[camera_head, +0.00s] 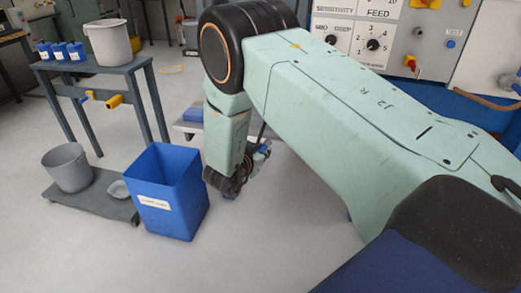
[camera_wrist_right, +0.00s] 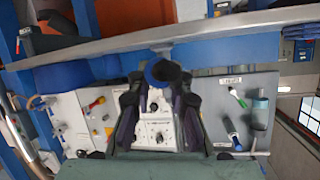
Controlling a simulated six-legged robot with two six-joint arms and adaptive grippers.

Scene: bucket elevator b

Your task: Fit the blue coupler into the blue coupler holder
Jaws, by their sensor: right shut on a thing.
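My right gripper (camera_head: 232,188) hangs at the end of my pale green arm in the head view, low over the floor and right of the blue bin. In the right wrist view its dark fingers (camera_wrist_right: 160,88) are shut on a round blue piece with a dark middle, which I take for the blue coupler (camera_wrist_right: 152,72). The fingers hide part of it. In the head view a little blue shows at the fingertips, too small to make out. I cannot pick out the blue coupler holder with certainty. My left gripper is in neither view.
A blue bin (camera_head: 168,193) stands on the floor beside a low platform (camera_head: 92,200) with a grey bucket (camera_head: 67,167). A control panel (camera_head: 400,42) is behind my arm. A tool board (camera_wrist_right: 240,110) shows in the wrist view.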

